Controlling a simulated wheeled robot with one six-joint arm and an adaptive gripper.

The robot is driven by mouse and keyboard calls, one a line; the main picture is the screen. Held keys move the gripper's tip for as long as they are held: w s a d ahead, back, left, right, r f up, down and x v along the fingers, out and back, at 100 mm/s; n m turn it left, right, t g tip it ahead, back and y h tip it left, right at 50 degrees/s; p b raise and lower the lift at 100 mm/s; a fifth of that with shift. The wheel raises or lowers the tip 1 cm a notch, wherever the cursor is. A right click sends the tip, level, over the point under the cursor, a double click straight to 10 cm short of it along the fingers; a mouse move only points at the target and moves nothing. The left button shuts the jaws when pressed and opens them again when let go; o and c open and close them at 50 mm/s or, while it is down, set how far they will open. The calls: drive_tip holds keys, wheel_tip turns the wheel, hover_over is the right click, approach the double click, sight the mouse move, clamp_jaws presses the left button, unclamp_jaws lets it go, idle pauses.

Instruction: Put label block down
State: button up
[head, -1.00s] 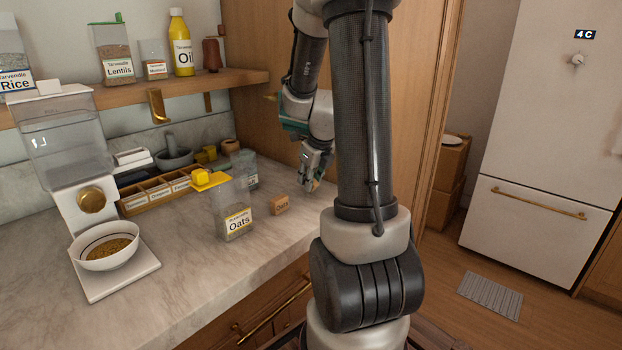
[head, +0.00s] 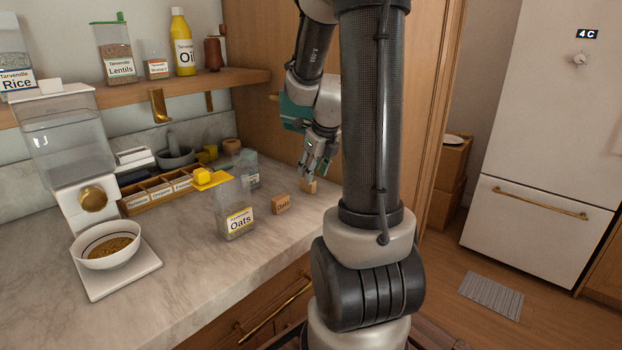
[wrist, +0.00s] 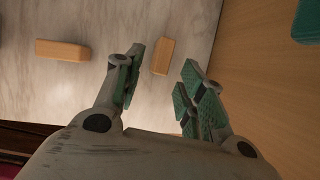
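A small wooden label block (head: 309,186) rests on the marble counter (head: 290,238), just below my gripper (head: 315,171). No writing on it can be read. In the wrist view the block (wrist: 163,56) lies between and beyond the fingertips of my gripper (wrist: 162,74), with a gap on each side. The fingers are apart and hold nothing. A second wooden block (head: 281,204), lettered as Oats, stands on the counter to the left and nearer; it also shows at left in the wrist view (wrist: 62,50).
A clear Oats container (head: 236,222) stands left of the blocks. Behind it are a yellow scoop (head: 206,179) and a wooden divided box (head: 150,198). A dispenser with a bowl (head: 106,262) is at left. A tall wooden panel (head: 262,120) rises close behind my gripper.

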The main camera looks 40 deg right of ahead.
drive_tip(key=d+v, duration=0.1)
drive_tip(key=v, duration=0.7)
drive_tip(key=s+a+r+n, duration=0.1)
drive_tip(key=s+a+n, duration=0.3)
drive_tip(key=n, duration=0.7)
drive_tip(key=s+a+r+n, duration=0.1)
drive_tip(key=s+a+n, duration=0.4)
drive_tip(key=n, duration=0.7)
drive_tip(key=s+a+r+n+y, duration=0.1)
drive_tip(key=s+a+n, duration=0.4)
drive_tip(key=n, duration=0.7)
drive_tip(key=shift+s+a+r, duration=0.2)
drive_tip(key=shift+a+r, duration=0.25)
drive_tip(key=shift+a, duration=0.75)
